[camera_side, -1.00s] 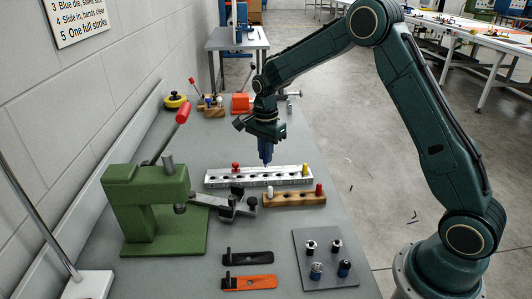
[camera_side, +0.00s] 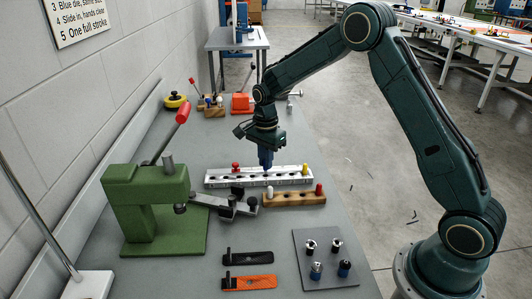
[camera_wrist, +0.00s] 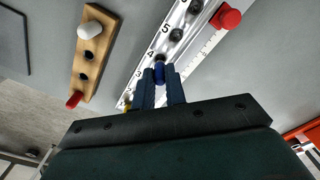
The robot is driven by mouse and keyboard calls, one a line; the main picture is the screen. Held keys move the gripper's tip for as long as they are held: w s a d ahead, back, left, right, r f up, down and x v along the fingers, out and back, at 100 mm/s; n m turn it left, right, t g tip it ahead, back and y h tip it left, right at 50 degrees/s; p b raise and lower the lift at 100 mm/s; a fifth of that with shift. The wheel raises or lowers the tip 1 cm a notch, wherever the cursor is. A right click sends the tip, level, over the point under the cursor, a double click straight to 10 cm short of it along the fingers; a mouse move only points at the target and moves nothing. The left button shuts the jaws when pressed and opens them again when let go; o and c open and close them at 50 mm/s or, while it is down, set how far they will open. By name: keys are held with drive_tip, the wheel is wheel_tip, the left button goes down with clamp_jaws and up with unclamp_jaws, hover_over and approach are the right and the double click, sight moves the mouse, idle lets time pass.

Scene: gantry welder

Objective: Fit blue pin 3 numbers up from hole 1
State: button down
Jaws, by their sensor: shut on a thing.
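My gripper (camera_wrist: 160,88) is shut on a blue pin (camera_wrist: 160,72), its head showing between the fingertips. In the side view my gripper (camera_side: 266,163) points straight down over the middle of a pale numbered rail (camera_side: 215,181). In the wrist view the rail (camera_wrist: 203,22) shows numbers 3, 4, 5 and part of another beside its holes. The pin is close to the numbers 3 and 4; its lower end is hidden, so I cannot tell whether it is in a hole. A red pin (camera_side: 236,168) and a yellow pin (camera_side: 305,169) stand in the rail.
A wooden block (camera_side: 293,199) with a white pin (camera_side: 270,192) and a red pin (camera_side: 318,188) lies in front of the rail. A green press (camera_side: 150,205) stands left. A grey plate (camera_side: 325,273) holds several small parts at the front right.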

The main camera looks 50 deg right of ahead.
drive_tip(key=shift+f, duration=1.15)
idle(0.5)
drive_tip(key=c, duration=1.4)
unclamp_jaws()
drive_tip(key=shift+o, duration=0.2)
wheel_tip(320, 180, up, 14)
